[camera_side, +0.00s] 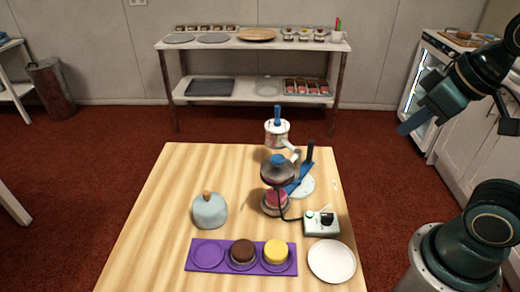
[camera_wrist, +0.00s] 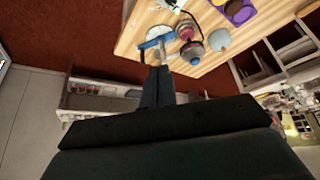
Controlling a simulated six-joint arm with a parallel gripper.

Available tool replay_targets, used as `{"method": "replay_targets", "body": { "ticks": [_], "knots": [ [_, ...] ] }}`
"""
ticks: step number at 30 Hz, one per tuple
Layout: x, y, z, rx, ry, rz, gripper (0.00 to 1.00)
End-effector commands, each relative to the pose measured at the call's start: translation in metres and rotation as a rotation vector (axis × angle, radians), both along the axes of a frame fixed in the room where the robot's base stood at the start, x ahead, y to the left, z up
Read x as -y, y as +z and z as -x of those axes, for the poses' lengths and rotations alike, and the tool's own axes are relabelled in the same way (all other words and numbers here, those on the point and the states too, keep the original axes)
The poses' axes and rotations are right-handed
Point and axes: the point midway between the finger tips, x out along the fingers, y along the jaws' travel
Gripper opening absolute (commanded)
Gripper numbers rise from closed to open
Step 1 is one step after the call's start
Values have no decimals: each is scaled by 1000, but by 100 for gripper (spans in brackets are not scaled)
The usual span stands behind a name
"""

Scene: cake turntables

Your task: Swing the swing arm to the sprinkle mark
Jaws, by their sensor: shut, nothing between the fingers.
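The swing arm appears as a blue bar (camera_side: 299,181) with a dark upright post (camera_side: 310,151), over a white round base (camera_side: 307,188) right of the small turntable. Its blue part also shows in the wrist view (camera_wrist: 155,43). I cannot make out the sprinkle mark at this size. My gripper (camera_side: 403,129) is shut and empty, raised to the right of the table and well apart from the swing arm. In the wrist view the two dark fingers (camera_wrist: 158,72) lie together, overlapping the scene near the swing arm.
Close by are a white canister (camera_side: 276,134) and a control box (camera_side: 319,230). A grey dome (camera_side: 209,211), purple tray (camera_side: 207,267) and white plate (camera_side: 331,261) stand around. The table's left part is clear.

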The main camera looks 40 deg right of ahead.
Motion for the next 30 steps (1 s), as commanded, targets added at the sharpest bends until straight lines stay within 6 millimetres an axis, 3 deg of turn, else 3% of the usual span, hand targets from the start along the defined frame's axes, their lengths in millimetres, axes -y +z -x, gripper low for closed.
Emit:
{"method": "replay_targets", "body": {
  "ticks": [8,15,23,30],
  "knots": [
    [0,0,0,0,0,0,0],
    [1,1,-4,-7,-27,-12,38],
    [5,7,-29,-54,-224,-101,38],
    [14,8,-71,-119,-542,-225,38]
  ]
}}
